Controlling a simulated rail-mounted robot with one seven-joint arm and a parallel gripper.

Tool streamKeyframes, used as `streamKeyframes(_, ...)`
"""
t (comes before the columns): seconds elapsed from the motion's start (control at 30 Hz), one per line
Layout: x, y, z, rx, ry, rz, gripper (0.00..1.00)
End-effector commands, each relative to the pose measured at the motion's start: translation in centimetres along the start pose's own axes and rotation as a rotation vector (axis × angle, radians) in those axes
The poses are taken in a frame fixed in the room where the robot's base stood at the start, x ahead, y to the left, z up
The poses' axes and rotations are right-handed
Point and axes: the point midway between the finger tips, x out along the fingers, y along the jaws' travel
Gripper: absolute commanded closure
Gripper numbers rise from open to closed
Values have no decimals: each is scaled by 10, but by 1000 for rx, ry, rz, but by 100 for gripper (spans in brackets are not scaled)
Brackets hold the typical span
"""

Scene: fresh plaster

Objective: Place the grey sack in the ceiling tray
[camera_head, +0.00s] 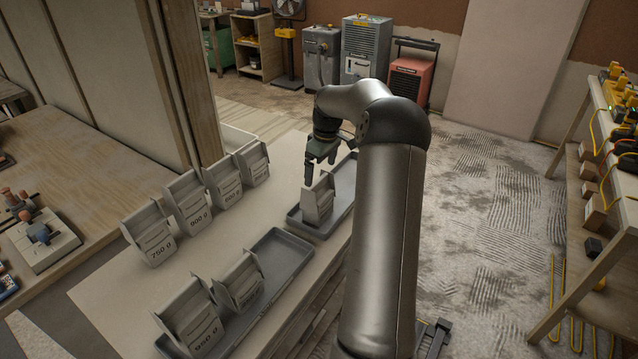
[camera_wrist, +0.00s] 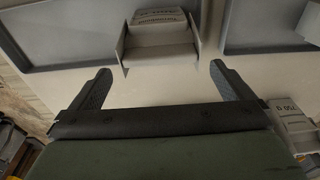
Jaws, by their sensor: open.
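My gripper (camera_head: 314,172) is open just above a grey sack (camera_head: 318,204) at the near end of the far grey tray (camera_head: 345,190). In the wrist view that sack (camera_wrist: 160,45) lies beyond and between the open fingertips (camera_wrist: 160,70), apart from both. A nearer grey tray (camera_head: 285,247) holds two sacks, one marked 950 g (camera_head: 192,318) and another (camera_head: 239,281). Several similar grey sacks stand in a row on the table, including a 750 g one (camera_head: 150,236) and a 900 g one (camera_head: 188,202). No readable label tells which tray is the ceiling tray.
The pale table (camera_head: 110,285) has bare room between the sack row and the trays. The far part of the nearer tray is empty. A wooden post (camera_head: 195,90) rises behind the row. A shelf rack (camera_head: 590,200) stands at the right, across open floor.

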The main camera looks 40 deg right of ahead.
Motion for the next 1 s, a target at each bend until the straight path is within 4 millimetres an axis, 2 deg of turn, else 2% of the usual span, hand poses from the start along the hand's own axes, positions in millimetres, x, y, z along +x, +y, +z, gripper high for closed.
streamKeyframes(0.13,-22,1,0,0,1,3,0)
streamKeyframes(0.37,-32,0,0,0,0,0,0)
streamKeyframes(0.47,-37,-16,-7,-7,-9,4,0)
streamKeyframes(0.57,-48,-63,-20,-13,-40,15,0)
streamKeyframes(0.63,-59,-114,-27,-9,-67,30,0)
streamKeyframes(0.73,-73,-197,-18,25,-100,56,0)
streamKeyframes(0.83,-82,-272,12,82,-111,77,0)
streamKeyframes(0.9,-84,-318,41,129,-107,82,0)
streamKeyframes(1.0,-80,-369,85,197,-95,74,0)
